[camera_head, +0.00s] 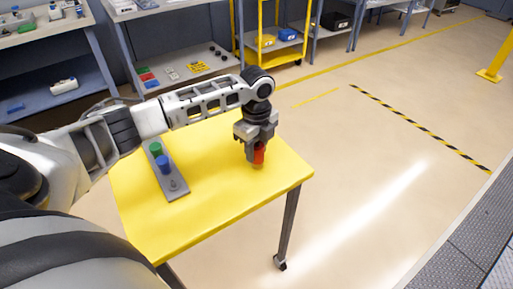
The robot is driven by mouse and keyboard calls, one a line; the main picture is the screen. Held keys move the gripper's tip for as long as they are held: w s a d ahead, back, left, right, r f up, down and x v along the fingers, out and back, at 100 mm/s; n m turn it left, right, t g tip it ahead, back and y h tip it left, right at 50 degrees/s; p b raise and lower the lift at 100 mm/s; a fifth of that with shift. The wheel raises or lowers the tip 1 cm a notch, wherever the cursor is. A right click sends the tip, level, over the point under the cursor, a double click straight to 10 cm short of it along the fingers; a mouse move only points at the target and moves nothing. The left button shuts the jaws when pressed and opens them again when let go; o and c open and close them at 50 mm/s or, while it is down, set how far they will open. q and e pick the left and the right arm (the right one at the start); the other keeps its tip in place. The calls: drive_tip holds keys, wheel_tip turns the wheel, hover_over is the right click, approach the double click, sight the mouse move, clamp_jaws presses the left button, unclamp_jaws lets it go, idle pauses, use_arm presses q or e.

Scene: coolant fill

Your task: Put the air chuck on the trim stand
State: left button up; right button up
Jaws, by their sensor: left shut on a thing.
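My left gripper (257,147) points down over the right part of the yellow table (215,205) and is shut on a small red piece (259,157), likely the air chuck. The fingers partly hide it. I cannot tell whether its lower end touches the tabletop. A long grey stand (180,193), likely the trim stand, lies on the left part of the table. It bears a green cylinder (155,148) at its far end and a blue cylinder (163,165) in the middle. A small grey peg (173,184) shows at its near end with nothing on it. My right gripper is not in view.
The tabletop between the stand and the left gripper is clear. My left arm reaches across above the table's far side. Shelves (185,72) with parts stand behind, beside a yellow cart (277,50). Open floor (380,190) lies to the right.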

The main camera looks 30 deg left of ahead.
use_arm(q)
drive_tip(key=shift+f, duration=0.2)
drive_tip(key=shift+f, duration=0.1)
drive_tip(key=o, duration=0.8)
drive_tip(key=shift+f, duration=0.1)
